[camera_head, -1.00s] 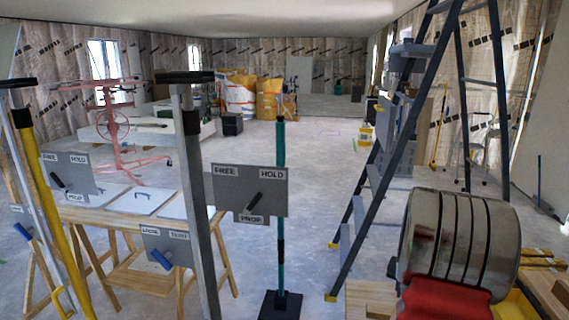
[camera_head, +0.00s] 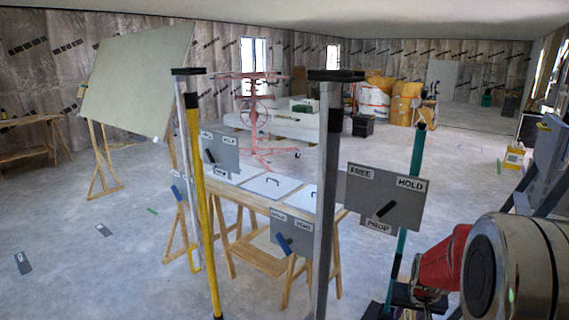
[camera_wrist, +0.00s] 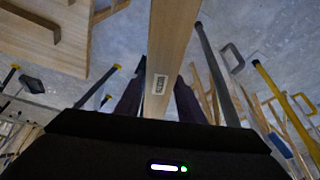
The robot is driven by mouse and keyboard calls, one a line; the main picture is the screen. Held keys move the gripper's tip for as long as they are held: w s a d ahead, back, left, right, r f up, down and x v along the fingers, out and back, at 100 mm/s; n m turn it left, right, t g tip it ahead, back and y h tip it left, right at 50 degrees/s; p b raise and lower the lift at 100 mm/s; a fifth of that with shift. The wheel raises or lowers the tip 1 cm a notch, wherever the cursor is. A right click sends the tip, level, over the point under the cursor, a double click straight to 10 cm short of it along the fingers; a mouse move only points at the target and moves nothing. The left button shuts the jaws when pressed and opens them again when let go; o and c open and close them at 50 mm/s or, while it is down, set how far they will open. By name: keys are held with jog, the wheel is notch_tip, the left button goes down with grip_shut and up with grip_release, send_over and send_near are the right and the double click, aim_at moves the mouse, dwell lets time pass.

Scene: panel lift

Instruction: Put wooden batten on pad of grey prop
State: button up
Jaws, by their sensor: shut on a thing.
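A long wooden batten (camera_wrist: 174,35) runs up the middle of the wrist view, with a small label on it near my gripper. My gripper (camera_wrist: 158,100) is shut on it, with one dark finger on each side. The grey prop (camera_head: 326,210) stands upright right of centre in the head view, with a flat black pad (camera_head: 336,76) on top. No batten shows on that pad. My gripper and the batten do not show in the head view, so their distance from the pad cannot be told.
A yellow prop (camera_head: 205,200) stands to the left and a teal prop (camera_head: 414,165) to the right, with grey sign plates (camera_head: 384,198) nearby. A wooden trestle table (camera_head: 262,205) is behind. A tilted board (camera_head: 140,80) leans at left. The left floor is mostly clear.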

jog(key=w+a+r+n+y, duration=0.1)
jog(key=a+n, duration=0.1)
jog(key=a, duration=0.9)
jog(key=w+a+n, duration=0.2)
jog(key=a, duration=1)
jog(key=shift+r+n+t+y, duration=0.3)
jog(key=shift+r+y, duration=0.05)
jog(key=shift+y, duration=0.05)
jog(key=shift+a, duration=0.15)
